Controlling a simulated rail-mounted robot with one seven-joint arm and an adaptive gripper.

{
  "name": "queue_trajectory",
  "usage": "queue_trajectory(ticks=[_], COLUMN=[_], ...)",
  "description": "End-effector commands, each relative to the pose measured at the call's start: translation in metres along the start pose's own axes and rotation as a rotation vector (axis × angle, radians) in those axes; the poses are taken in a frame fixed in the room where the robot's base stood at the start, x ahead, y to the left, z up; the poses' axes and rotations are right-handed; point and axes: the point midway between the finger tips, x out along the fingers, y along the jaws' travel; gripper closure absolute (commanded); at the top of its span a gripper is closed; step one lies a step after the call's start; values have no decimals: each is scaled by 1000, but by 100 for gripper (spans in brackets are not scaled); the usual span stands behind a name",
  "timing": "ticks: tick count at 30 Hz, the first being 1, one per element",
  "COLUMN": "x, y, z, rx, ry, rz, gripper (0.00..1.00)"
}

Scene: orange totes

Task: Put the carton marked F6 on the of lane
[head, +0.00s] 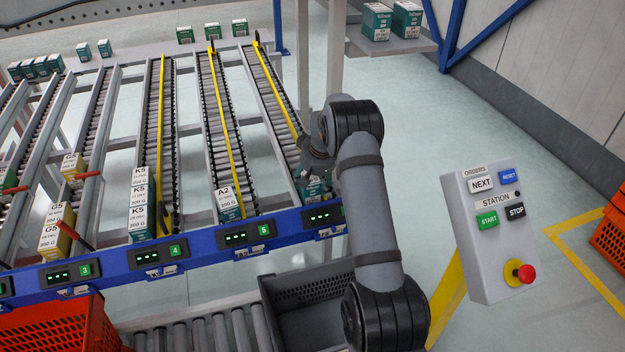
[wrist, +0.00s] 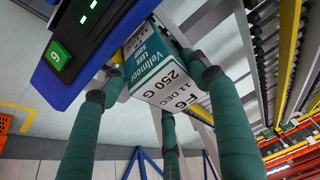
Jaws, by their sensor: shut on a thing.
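The carton marked F6 (wrist: 172,88) is white and teal, with "11 DEC" and "250 G" on its white face. My gripper (wrist: 160,92) is shut on it, its green fingers around the carton's sides. In the head view the carton's teal part (head: 313,190) shows at the front end of the rightmost roller lane (head: 270,88), just behind the blue rail (head: 200,251). My wrist and arm partly cover it there. I cannot tell whether it touches the rollers.
A display with a green button (wrist: 60,55) is close beside the carton. The lane to the left holds an A2 carton (head: 227,203) at its front; further left stand K5 cartons (head: 139,215). A dark tote (head: 300,300) is below the rail. A station button box (head: 492,235) stands right.

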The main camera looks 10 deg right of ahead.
Motion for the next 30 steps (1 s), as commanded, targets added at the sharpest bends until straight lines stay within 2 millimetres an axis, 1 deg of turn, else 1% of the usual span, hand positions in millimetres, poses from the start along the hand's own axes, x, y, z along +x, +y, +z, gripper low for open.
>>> queue_trajectory(ticks=[24,25,30], x=[0,0,0], y=[0,0,0], z=[-1,-1,0], rx=[-1,-1,-1], ry=[2,2,2], rz=[0,0,0], gripper=[79,39,29])
